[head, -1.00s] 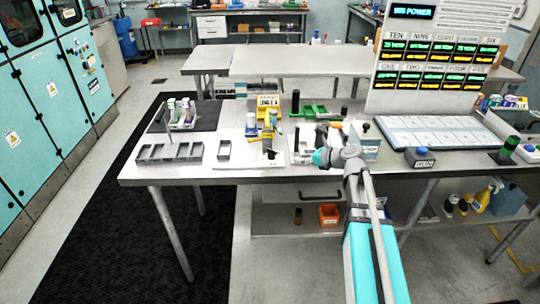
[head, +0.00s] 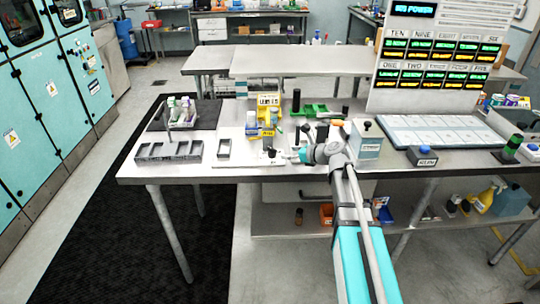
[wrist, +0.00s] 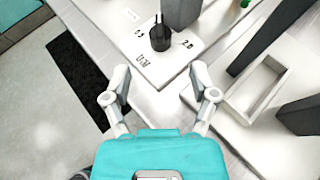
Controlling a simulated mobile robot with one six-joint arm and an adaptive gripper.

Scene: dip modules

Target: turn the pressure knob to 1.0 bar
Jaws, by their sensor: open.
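The pressure knob (wrist: 160,40) is a black upright knob on a white plate (wrist: 150,68) with printed marks around it. Marks like 0.5 and 2.0 flank it, with lettering that looks like BAR nearer me. Its exact setting is too small to read. The knob (head: 271,153) also shows in the head view, near the table's front edge. My gripper (wrist: 158,83) is open and empty, its two fingers spread apart short of the knob. In the head view my gripper (head: 294,156) is just right of the knob, apart from it.
In the wrist view a pale open-topped box (wrist: 258,88) and dark upright blocks (wrist: 300,115) stand to the right. In the head view a grey slotted rack (head: 168,151) lies left on the table, a yellow holder (head: 268,115) behind the knob, and a labelled box (head: 366,140) to the right.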

